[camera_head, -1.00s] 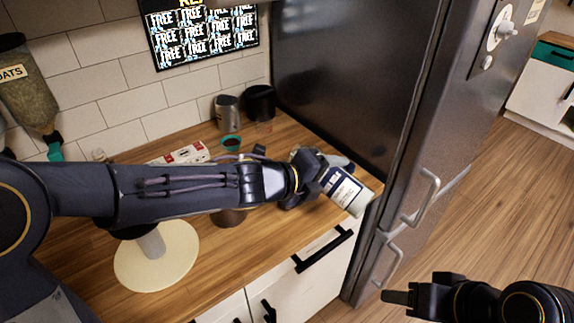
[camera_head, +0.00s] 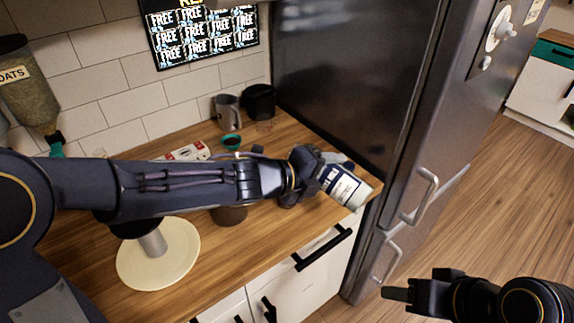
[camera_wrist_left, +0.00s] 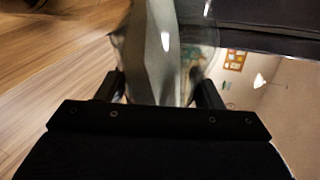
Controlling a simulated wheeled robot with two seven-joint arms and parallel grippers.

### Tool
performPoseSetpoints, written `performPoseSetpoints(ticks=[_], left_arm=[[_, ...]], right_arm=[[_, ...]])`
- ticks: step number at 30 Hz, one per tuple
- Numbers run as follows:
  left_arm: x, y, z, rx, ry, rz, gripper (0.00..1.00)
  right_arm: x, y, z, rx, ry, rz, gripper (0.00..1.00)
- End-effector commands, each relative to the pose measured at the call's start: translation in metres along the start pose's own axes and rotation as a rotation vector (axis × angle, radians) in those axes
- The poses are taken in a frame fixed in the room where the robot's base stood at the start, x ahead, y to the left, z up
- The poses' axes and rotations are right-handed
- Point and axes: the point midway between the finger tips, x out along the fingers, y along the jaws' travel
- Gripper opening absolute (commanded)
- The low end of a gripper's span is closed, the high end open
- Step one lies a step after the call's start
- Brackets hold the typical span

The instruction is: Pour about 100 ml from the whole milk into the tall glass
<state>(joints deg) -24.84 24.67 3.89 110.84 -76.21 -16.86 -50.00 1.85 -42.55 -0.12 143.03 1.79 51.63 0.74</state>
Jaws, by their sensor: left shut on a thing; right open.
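A white carton or bottle with a dark blue label, apparently the whole milk (camera_head: 347,188), is held at the end of my left arm, tilted toward the lower right above the counter's front right corner. My left gripper (camera_head: 318,178) is shut on it. In the left wrist view a pale grey body (camera_wrist_left: 158,50) fills the space between the fingers. The tall glass cannot be made out surely in the head view; my forearm and wrist hide part of the counter. My right gripper (camera_head: 398,292) is open and empty at the lower right, over the floor.
The dark fridge (camera_head: 345,85) stands right beside the counter (camera_head: 205,285). A metal pitcher (camera_head: 227,112), a black canister (camera_head: 260,101) and a teal-rimmed cup (camera_head: 231,142) stand at the back. A round cream disc (camera_head: 180,262) and a brown cup (camera_head: 229,214) are below my left arm.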

Motion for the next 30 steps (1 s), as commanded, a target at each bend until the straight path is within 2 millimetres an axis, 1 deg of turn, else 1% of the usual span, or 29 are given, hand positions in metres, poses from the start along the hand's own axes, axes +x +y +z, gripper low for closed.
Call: performPoseSetpoints(ticks=[30], left_arm=[[-0.0024,-0.0048,0.0025,-0.037,0.014,-0.018,0.23]], right_arm=[[-0.0061,-0.0028,-0.0031,0.000,0.000,0.000,0.50]])
